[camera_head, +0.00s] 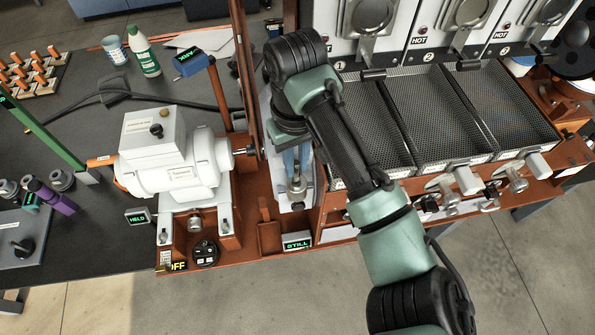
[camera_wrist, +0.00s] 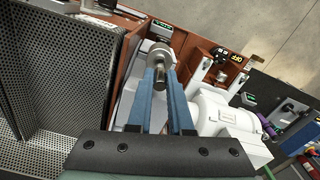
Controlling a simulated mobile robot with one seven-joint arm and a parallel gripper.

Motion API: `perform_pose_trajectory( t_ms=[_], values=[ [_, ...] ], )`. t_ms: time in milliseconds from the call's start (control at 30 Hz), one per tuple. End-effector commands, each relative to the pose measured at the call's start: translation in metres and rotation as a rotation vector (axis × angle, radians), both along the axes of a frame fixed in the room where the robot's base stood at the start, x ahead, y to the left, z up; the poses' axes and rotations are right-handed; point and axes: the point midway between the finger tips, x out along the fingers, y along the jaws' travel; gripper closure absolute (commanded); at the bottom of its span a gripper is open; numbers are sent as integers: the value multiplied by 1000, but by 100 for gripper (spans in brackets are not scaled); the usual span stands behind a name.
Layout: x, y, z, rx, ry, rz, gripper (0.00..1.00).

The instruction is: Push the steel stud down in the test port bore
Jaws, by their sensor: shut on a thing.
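My gripper (camera_wrist: 165,80) reaches down over a white block (camera_head: 301,205) between the motor and the mesh trays. Its blue fingers also show in the head view (camera_head: 296,168). They are shut on the steel stud (camera_wrist: 160,74), a short grey cylinder between the fingertips. The stud lines up closely with a round steel collar (camera_wrist: 159,54) on the block, which appears to be the test port. The same steel part shows just below the fingers in the head view (camera_head: 297,184). The bore's inside is hidden, so I cannot tell how deep the stud sits.
The white motor (camera_head: 175,165) stands close on the left. Mesh trays (camera_head: 430,115) lie to the right, with levers and knobs (camera_head: 465,180) along their front. A small display reading STILL (camera_head: 297,243) sits at the front edge. An orange upright post (camera_head: 245,75) stands behind, near my arm.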

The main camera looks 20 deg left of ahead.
Motion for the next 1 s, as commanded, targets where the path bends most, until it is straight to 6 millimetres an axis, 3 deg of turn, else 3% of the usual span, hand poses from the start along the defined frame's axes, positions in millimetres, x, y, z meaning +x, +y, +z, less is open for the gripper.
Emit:
perform_pose_trajectory(
  t_ms=[300,667,700,833,1000],
  values=[
    [0,-1,-37,-1,1,-2,100],
    [0,0,-42,1,1,-1,100],
    [0,0,-41,0,0,-1,76],
    [0,0,-41,0,0,-1,53],
    [0,0,-41,0,0,-1,52]
  ],
)
